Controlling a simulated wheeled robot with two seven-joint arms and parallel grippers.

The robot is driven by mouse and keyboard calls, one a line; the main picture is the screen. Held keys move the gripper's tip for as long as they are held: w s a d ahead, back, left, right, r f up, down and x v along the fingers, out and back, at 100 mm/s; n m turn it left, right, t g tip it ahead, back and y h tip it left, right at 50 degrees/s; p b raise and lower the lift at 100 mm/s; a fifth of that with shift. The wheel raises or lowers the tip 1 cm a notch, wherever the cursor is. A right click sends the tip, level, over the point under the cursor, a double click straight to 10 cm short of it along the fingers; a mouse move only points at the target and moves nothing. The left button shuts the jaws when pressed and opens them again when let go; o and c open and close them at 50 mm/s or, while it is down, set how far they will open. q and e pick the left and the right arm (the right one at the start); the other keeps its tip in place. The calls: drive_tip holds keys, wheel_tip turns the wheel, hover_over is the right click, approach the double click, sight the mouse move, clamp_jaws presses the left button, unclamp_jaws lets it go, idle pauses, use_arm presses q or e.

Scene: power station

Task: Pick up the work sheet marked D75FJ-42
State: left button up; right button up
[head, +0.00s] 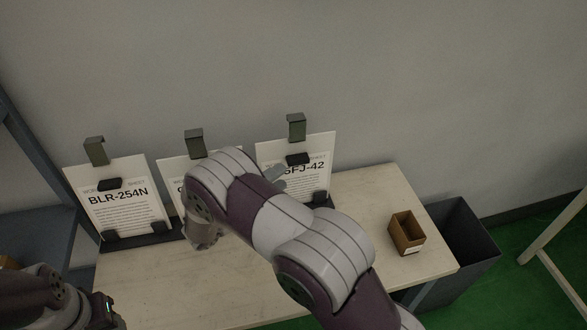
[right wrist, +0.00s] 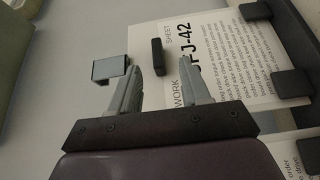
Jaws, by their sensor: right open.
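The work sheet (head: 315,184) whose visible marking ends in "FJ-42" stands on the stand at the right of three sheets. My arm hides the start of its code. In the right wrist view the same sheet (right wrist: 238,62) shows sideways, with a small black grip (right wrist: 158,57) on it. My right gripper (right wrist: 157,75) is open, its two fingers on either side of the black grip in the picture. I cannot tell how far they are from it. In the head view the right gripper (head: 277,177) is in front of the sheet's left edge, mostly hidden. My left gripper is not visible.
Sheet BLR-254N (head: 125,210) stands at the left. A middle sheet (head: 172,172) is mostly hidden by my arm. Clips (head: 297,127) are above the sheets. A small brown box (head: 406,233) is on the table (head: 362,200). A grey bin (head: 470,240) stands beside the table.

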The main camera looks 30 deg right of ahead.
sight(296, 164)
drive_tip(key=p+x, duration=0.1)
drive_tip(key=x, duration=0.6)
drive_tip(key=shift+w+d+r, duration=0.1)
drive_tip(key=shift+w, duration=0.1)
clamp_jaws()
